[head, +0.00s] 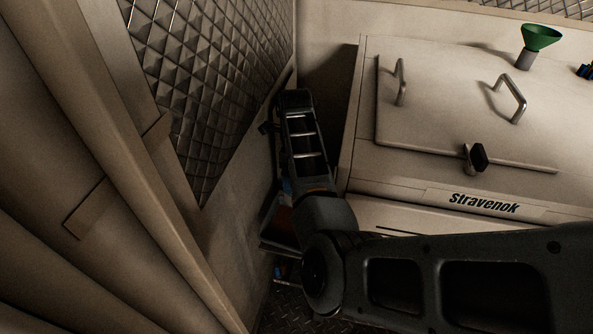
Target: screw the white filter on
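I cannot make out a white filter or its mount in the head view. My arm reaches in from the lower right, bends at the elbow, and runs up into the narrow gap left of the beige housing (400,194). The far end of the arm is dark and sits deep in that gap. My gripper's fingers do not show, so whether they hold anything is hidden.
A quilted metal panel (205,75) and beige wall hem in the gap's left side. The housing's lid has two handles (400,82) (512,98) and a black knob (475,157). A green funnel (541,37) stands on top. A partly hidden tray (283,240) lies below my arm.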

